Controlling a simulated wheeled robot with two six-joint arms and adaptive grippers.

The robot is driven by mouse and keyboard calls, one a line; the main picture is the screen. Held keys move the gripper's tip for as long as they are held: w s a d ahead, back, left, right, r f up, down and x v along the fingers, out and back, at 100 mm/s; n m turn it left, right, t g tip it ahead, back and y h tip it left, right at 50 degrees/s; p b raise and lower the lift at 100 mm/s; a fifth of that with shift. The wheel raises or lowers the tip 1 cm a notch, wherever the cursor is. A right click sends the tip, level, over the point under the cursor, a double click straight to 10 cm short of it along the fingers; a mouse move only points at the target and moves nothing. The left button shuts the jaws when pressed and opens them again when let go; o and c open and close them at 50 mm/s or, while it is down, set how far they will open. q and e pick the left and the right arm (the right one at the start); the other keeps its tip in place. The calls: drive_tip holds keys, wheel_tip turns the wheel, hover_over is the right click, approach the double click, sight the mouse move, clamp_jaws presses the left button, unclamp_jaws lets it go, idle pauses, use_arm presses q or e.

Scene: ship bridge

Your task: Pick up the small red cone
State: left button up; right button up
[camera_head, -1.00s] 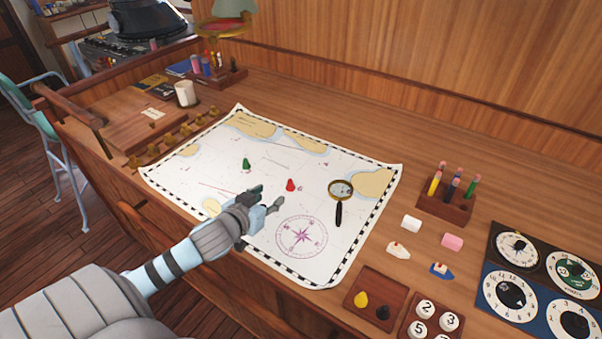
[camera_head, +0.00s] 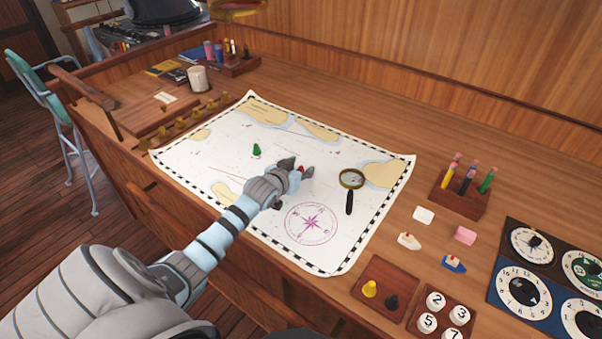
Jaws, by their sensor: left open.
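The small red cone (camera_head: 300,168) stands on the white sea chart (camera_head: 250,215) on the wooden desk. It is mostly hidden by my left gripper (camera_head: 298,168), and only a bit of red shows between the fingers. My left gripper is open, low over the chart, with its fingertips around or right beside the cone; I cannot tell if they touch it. My right gripper is not in view.
A green cone (camera_head: 256,150) stands to the left of the gripper on the chart. A magnifying glass (camera_head: 350,190) lies to the right. A small tray (camera_head: 368,302) holds a yellow and a dark cone. A pencil block (camera_head: 455,200) stands further right.

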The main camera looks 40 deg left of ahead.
use_arm(q)
drive_tip(key=shift+s, duration=0.1)
clamp_jaws()
drive_tip(key=shift+r, duration=0.1)
